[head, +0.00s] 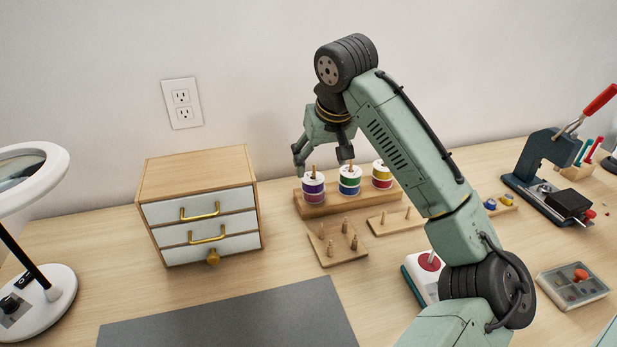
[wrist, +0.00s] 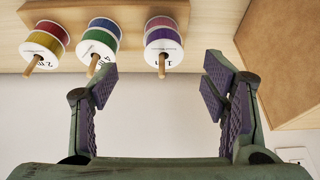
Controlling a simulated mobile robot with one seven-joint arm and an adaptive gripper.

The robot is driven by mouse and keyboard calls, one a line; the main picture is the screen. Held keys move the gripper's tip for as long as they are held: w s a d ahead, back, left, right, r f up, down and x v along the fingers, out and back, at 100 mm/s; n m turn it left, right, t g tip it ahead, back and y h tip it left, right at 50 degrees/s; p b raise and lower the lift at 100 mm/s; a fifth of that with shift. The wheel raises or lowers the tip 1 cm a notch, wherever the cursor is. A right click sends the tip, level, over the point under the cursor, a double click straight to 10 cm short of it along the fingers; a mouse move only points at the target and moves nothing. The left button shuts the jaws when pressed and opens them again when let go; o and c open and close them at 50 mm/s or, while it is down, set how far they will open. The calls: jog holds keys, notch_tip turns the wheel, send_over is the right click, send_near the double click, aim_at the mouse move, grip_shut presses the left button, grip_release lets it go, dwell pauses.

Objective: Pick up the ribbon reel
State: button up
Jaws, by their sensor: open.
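Ribbon reels with white rims stand on pegs of a wooden rack (head: 345,205), two colours to a peg. The purple-over-red reel stack (head: 313,189) is leftmost in the head view, beside the green-and-blue stack (head: 349,181) and the yellow-and-red stack (head: 381,175). My gripper (head: 322,156) is open and empty, just above the left part of the rack. In the wrist view, the purple reel (wrist: 163,43), its label showing a 1, lies beyond the fingertips and between them sideways (wrist: 160,78). The gripper does not touch it. Which reel is meant cannot be told.
A small drawer cabinet (head: 200,205) stands left of the rack. Low wooden peg boards (head: 337,246) sit in front of it. A magnifier lamp (head: 35,290) is at far left, a press (head: 545,165) at right. A grey mat (head: 235,320) lies bare in front.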

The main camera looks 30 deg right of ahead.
aim_at(313, 177)
jog(key=x, duration=0.2)
jog(key=shift+w+f, duration=0.15)
jog(key=shift+f, duration=0.2)
jog(key=shift+w+p+x, duration=0.2)
jog(key=shift+p+x, duration=0.2)
jog(key=shift+x, duration=0.9)
jog(key=shift+w+p+x, duration=0.15)
jog(key=shift+p+x, duration=0.25)
jog(key=shift+x, duration=0.9)
jog(key=shift+a+r, duration=0.15)
jog(key=c, duration=1.1)
